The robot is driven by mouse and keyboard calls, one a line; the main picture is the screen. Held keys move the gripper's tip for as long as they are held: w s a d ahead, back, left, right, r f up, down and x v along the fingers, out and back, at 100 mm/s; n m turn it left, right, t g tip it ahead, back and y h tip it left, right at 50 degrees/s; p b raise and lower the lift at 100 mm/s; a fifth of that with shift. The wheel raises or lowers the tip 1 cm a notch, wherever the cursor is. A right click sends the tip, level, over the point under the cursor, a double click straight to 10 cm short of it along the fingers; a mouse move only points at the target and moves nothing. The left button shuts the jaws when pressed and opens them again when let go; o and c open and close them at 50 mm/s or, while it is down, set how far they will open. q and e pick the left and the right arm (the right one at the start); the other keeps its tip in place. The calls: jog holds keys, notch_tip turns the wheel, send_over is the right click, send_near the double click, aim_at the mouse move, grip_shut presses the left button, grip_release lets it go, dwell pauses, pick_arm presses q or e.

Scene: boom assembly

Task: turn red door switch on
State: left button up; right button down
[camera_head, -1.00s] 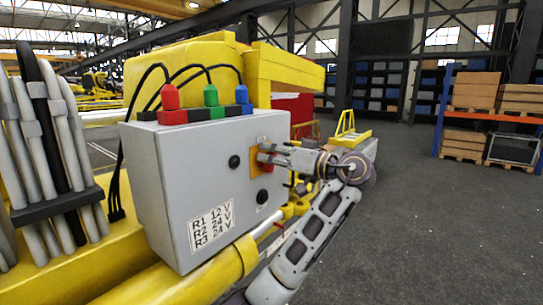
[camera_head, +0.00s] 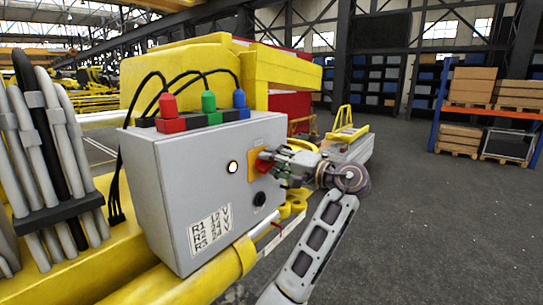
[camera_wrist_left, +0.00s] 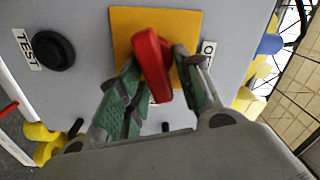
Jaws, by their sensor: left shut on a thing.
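The red door switch (camera_head: 265,155) sits on a yellow plate (camera_head: 252,170) on the front of a grey control box (camera_head: 190,185). In the left wrist view its red handle (camera_wrist_left: 151,62) lies tilted across the yellow plate (camera_wrist_left: 188,22), between the fingers of my left gripper (camera_wrist_left: 155,88). My left gripper, also in the head view (camera_head: 271,157), is shut on the handle at the box face. A round lamp (camera_head: 233,167) left of the switch glows white. Part of the plate's label is hidden by the fingers. My right gripper is not in view.
A black button (camera_head: 260,199) is below the switch; a black TEST button (camera_wrist_left: 53,50) shows in the wrist view. Red, green and blue connectors (camera_head: 208,103) with cables top the box. A yellow boom (camera_head: 195,68) is behind. Open floor (camera_head: 420,220) lies right.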

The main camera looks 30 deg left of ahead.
pick_arm(q)
jog(key=shift+w+f+m+p, duration=0.1)
jog(key=shift+f+m+p, duration=0.05)
jog(key=shift+m+p, duration=0.65)
jog(key=shift+f+m+p, duration=0.15)
jog(key=shift+m+p, duration=0.3)
jog(key=shift+m, duration=0.65)
jog(key=shift+f, duration=0.1)
jog(key=o, duration=0.6)
jog(key=shift+o, duration=0.2)
jog(key=d, duration=1.2)
jog(key=shift+s, duration=0.45)
